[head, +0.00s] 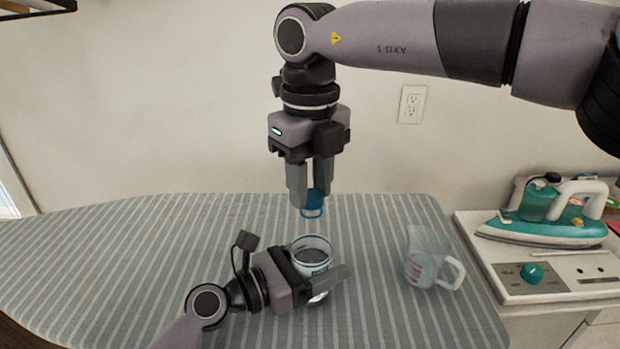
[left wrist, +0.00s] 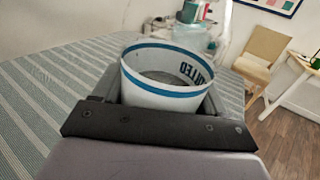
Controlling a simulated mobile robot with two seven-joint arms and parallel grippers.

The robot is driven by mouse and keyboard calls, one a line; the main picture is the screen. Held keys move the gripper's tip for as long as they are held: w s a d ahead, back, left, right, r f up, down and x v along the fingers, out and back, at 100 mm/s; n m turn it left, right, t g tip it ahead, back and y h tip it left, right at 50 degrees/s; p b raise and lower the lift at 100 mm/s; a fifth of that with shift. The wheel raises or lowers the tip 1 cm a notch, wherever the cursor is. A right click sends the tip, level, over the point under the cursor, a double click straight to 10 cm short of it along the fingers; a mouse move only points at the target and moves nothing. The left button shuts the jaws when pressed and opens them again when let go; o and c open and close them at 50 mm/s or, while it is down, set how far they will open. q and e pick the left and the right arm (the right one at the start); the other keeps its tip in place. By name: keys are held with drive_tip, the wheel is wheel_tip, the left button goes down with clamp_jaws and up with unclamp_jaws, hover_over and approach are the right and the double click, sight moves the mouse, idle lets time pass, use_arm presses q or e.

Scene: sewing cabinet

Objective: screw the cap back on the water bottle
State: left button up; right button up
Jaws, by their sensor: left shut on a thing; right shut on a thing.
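The water bottle (head: 311,246) stands on the striped ironing board. It looks like a pale cylinder with blue bands and an open top. My left gripper (head: 318,276) is shut around its body, hiding much of its lower part. The bottle's open rim and some lettering show close up in the left wrist view (left wrist: 165,92). The blue cap (head: 313,208) hangs from my right gripper (head: 311,194), which points straight down and is shut on it. The cap is above the bottle's opening, apart from it, with a small gap between them.
A clear measuring cup (head: 424,262) stands on the ironing board (head: 150,250) to the right of the bottle. The board's left half is clear. A chair (left wrist: 264,58) stands beyond.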

drive_tip(key=shift+f, duration=0.3)
use_arm(q)
clamp_jaws()
use_arm(e)
drive_tip(key=m, duration=0.7)
drive_tip(key=shift+d, duration=0.1)
drive_tip(key=m, duration=0.9)
drive_tip(key=shift+d+m, duration=0.1)
drive_tip(key=shift+m, duration=0.2)
drive_tip(key=m, duration=0.4)
drive_tip(key=shift+m, duration=0.4)
drive_tip(key=m, duration=0.3)
drive_tip(key=shift+s, duration=0.1)
drive_tip(key=m, duration=0.5)
drive_tip(key=shift+s, duration=0.1)
drive_tip(key=m, duration=0.3)
drive_tip(key=shift+f, duration=0.1)
